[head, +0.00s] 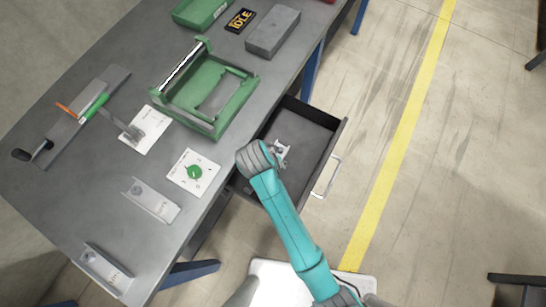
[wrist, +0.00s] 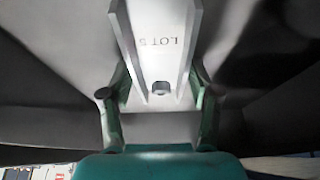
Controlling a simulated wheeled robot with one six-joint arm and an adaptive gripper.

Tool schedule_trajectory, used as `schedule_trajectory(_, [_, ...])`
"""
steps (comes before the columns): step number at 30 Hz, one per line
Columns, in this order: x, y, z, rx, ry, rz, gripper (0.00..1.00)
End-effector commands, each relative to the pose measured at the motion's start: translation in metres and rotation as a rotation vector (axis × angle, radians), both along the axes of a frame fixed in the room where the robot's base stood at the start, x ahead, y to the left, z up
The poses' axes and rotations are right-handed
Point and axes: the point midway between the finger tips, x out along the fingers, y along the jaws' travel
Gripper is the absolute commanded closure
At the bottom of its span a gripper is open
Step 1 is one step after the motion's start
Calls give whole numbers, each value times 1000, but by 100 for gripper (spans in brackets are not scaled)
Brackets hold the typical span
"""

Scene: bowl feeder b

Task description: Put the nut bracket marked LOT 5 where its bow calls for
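A pale grey channel-shaped bracket (wrist: 176,62) fills the middle of the wrist view. It carries a LOT marking whose digit I cannot read surely, and a small dark nut (wrist: 160,88) near its lower end. My gripper (wrist: 160,94) has one green finger at each side of the bracket, and both appear to press on its edges. In the head view my gripper (head: 281,153) is over the open drawer (head: 308,128). Most of the bracket is hard to make out there. Two similar grey brackets lie on the table, a farther one (head: 151,200) and a nearer one (head: 106,268).
On the table (head: 225,150) are a green frame with a roller (head: 212,126), a white card with a green disc (head: 193,172), another white card (head: 148,130), a grey bar (head: 70,118), an IDLE display (head: 241,20), a grey block (head: 272,32) and a green bin (head: 200,12).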

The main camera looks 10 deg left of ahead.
Motion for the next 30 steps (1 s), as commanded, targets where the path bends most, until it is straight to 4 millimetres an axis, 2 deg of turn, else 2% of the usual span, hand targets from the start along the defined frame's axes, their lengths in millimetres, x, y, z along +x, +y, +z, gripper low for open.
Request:
schedule_trajectory(11, [0,0,2,0,0,0,26])
schedule_trajectory(14, [-2,1,11,1,-2,1,26])
schedule_trajectory(24, [-21,8,58,1,-2,1,26])
schedule_trajectory(30, [-27,10,71,0,1,1,26])
